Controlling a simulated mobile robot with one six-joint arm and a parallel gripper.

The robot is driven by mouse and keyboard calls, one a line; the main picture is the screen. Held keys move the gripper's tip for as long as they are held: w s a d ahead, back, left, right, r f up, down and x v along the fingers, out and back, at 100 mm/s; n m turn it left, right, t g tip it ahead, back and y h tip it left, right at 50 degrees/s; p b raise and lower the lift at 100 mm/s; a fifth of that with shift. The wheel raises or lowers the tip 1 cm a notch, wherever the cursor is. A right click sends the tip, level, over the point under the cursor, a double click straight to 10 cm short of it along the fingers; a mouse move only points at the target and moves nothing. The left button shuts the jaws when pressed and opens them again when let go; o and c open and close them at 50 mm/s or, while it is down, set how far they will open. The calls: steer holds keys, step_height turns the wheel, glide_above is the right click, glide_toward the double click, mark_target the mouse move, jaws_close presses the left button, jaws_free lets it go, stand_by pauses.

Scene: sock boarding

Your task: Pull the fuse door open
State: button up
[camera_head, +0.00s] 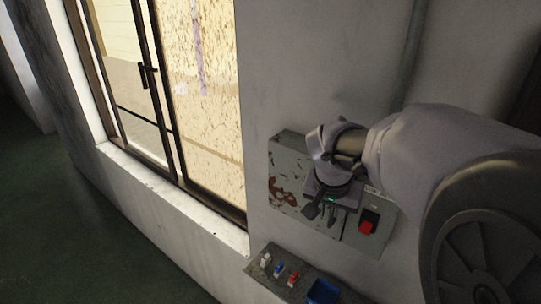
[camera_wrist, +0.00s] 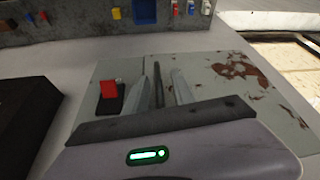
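The fuse door (camera_head: 286,186) is a grey wall panel with rust-red worn patches, and it looks shut. It also shows in the wrist view (camera_wrist: 218,78). My gripper (camera_head: 323,213) is in front of the door's right part, near its edge with the switch panel. In the wrist view the gripper's two pale fingers (camera_wrist: 163,86) stand apart, with a thin upright piece between them that may be the door's handle. I cannot tell whether the fingers touch it. My wrist hides part of the door in the head view.
A red switch (camera_head: 368,225) sits on the panel right of the door. Below is a grey ledge (camera_head: 262,277) with small white, blue and red parts and a blue bin (camera_head: 323,291). A window (camera_head: 205,100) is at left. A dark box (camera_wrist: 22,120) shows in the wrist view.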

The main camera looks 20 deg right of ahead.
jaws_close()
stand_by(1.4)
